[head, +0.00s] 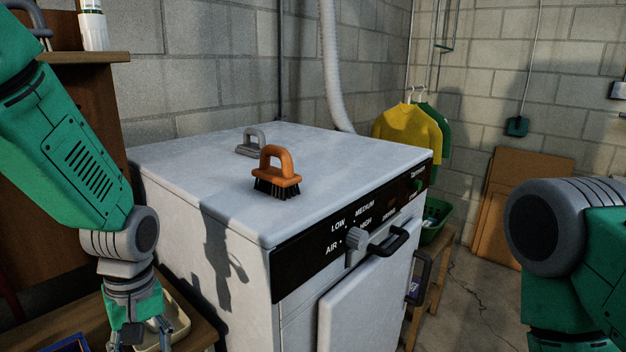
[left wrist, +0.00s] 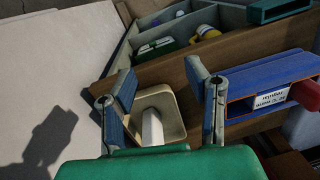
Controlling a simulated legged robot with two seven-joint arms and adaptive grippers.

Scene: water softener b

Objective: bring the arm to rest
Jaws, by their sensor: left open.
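My left arm hangs down at the left of the head view, with the left gripper (head: 140,335) low beside the white dryer (head: 230,150). In the left wrist view the left gripper (left wrist: 160,82) has its two fingers spread apart with nothing gripped. Beyond and between the fingers is a beige tray (left wrist: 171,101) with a white object (left wrist: 152,130) in it. The tray also shows partly behind the gripper in the head view (head: 178,322). My right arm shows at the right edge of the head view; its gripper is out of frame.
An orange brush (head: 277,172) and a grey brush (head: 250,145) stand on the dryer top. A wooden shelf (head: 85,57) rises at the left. A blue box (left wrist: 270,85) and a divided bin (left wrist: 225,17) lie near the left gripper.

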